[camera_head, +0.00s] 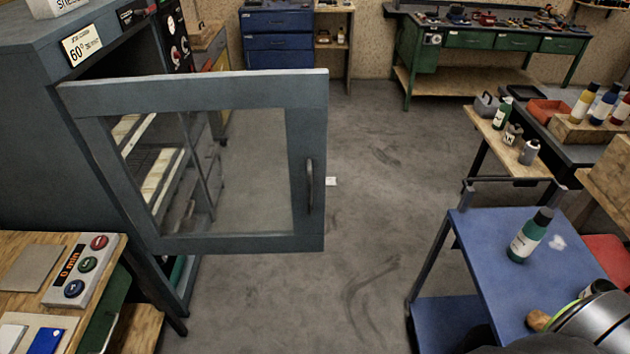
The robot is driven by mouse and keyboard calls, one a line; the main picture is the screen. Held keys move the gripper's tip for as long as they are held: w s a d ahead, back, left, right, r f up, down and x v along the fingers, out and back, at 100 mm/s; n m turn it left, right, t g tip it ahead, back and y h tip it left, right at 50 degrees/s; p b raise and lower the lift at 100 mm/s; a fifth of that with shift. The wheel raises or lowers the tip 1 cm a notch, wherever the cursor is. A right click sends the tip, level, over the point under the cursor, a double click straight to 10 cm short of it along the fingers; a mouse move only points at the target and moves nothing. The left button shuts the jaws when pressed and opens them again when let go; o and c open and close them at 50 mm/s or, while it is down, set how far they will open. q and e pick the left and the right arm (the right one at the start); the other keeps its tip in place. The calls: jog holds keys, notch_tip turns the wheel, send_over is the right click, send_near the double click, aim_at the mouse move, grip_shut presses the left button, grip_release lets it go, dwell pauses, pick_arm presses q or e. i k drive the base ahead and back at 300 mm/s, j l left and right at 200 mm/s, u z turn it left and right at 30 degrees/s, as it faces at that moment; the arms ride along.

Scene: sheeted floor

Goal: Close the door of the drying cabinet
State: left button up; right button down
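The grey drying cabinet (30,130) stands at the left, with a "60°" label on its top front. Its door (200,92) stands wide open, swung out to the right across the floor. The door has a dark frame around a clear window, through which shelves inside the cabinet show. A dark upright handle (310,187) is on the door's free right edge. Neither of my grippers is in view, and nothing touches the door or its handle.
A workbench with a button box (83,270) is at the lower left, close to the door. A blue cart (480,265) with a green bottle (529,236) stands at the right. The floor (370,240) between door and cart is clear.

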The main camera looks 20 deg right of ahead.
aim_at(302, 93)
jog(key=i+j+z, duration=0.3)
jog(key=i+j, duration=0.35)
jog(key=i+l, duration=0.05)
jog(key=i, duration=0.05)
